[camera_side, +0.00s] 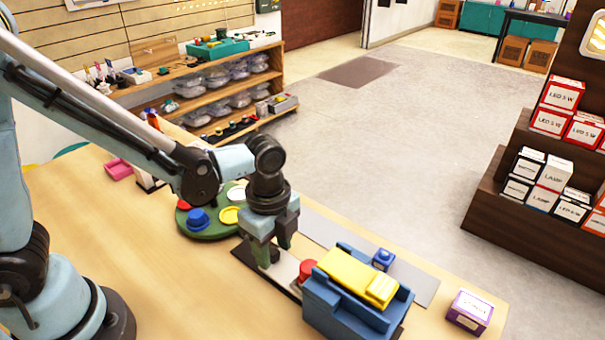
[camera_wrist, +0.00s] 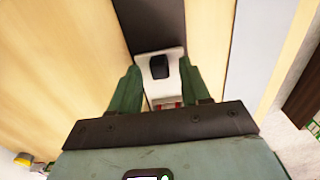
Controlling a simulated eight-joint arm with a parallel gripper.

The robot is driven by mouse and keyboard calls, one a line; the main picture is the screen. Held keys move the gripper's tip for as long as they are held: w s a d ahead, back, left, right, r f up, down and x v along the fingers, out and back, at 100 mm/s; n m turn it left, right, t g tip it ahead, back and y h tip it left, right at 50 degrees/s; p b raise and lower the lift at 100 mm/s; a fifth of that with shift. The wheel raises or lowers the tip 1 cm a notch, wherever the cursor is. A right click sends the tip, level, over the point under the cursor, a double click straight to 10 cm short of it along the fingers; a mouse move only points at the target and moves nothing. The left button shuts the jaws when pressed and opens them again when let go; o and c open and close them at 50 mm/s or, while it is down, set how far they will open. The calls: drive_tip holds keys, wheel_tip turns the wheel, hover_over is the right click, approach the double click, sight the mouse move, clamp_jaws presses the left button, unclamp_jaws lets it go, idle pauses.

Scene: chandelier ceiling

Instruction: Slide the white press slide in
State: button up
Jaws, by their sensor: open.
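The white press slide (camera_side: 286,271) lies on a dark track on the table, with its inner end toward the blue press (camera_side: 345,308) with a yellow top. A red round piece (camera_side: 307,268) sits at the slide's press end. In the wrist view, the white slide (camera_wrist: 176,58) has a black knob (camera_wrist: 158,67) on it. My gripper (camera_side: 266,254) is low over the slide's outer end. In the wrist view, my gripper's green fingers (camera_wrist: 159,72) stand apart on either side of the slide and knob. Contact cannot be told.
A green round tray (camera_side: 207,231) with coloured pieces stands just behind and left of my gripper. The table's front left is clear.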

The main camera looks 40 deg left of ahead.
sight(287, 270)
clamp_jaws()
drive_tip(key=shift+d, duration=1.65)
unclamp_jaws()
drive_tip(key=shift+r, duration=0.1)
wheel_tip(287, 270, up, 12)
